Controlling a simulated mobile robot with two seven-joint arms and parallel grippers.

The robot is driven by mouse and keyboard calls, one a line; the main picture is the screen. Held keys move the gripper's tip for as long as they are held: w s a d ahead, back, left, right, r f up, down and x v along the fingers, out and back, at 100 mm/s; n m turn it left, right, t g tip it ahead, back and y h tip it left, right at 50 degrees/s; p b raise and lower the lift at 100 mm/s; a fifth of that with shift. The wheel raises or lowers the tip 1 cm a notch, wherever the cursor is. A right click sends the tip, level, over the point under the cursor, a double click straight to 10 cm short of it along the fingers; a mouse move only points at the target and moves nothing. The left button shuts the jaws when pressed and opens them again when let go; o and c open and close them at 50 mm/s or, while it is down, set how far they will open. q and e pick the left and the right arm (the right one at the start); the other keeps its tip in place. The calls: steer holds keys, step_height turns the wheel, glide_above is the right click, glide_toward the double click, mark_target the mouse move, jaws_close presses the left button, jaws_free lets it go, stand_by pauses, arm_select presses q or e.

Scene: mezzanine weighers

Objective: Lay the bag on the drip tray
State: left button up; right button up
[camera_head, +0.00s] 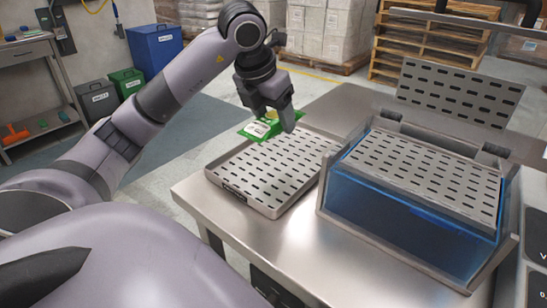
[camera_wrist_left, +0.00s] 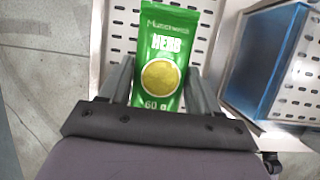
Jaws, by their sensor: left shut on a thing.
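A green bag (camera_head: 258,129) with a white label is held in my left gripper (camera_head: 276,118), above the left rear part of the drip tray. In the left wrist view the bag (camera_wrist_left: 165,50) shows a "HERB" print, a yellow-green disc and "60 g", and my left gripper (camera_wrist_left: 158,85) has a finger along each side of it. The drip tray (camera_head: 277,211) is a shallow metal tray with a slotted plate, on the steel table; its slots also show behind the bag in the left wrist view. The exact gap between bag and tray is hard to tell. My right gripper is not in view.
A clear blue-walled bin (camera_head: 400,217) with a slotted top stands right of the tray, its raised perforated panel (camera_head: 455,92) behind. The steel table (camera_head: 290,238) has bare room in front. Blue (camera_head: 155,48) and green bins stand on the floor at the back left.

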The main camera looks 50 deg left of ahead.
arm_select(q)
glide_above(277, 163)
steer(key=s, duration=0.1)
step_height(277, 163, down, 5)
steer(key=shift+s+r+b, duration=0.1)
steer(key=shift+r+b, duration=0.1)
steer(key=shift+b, duration=0.1)
steer(key=shift+f, duration=0.45)
steer(key=shift+f+b, duration=0.35)
steer(key=shift+f, duration=1.35)
steer(key=shift+f, duration=0.2)
steer(key=o, duration=1)
steer(key=shift+o, duration=0.2)
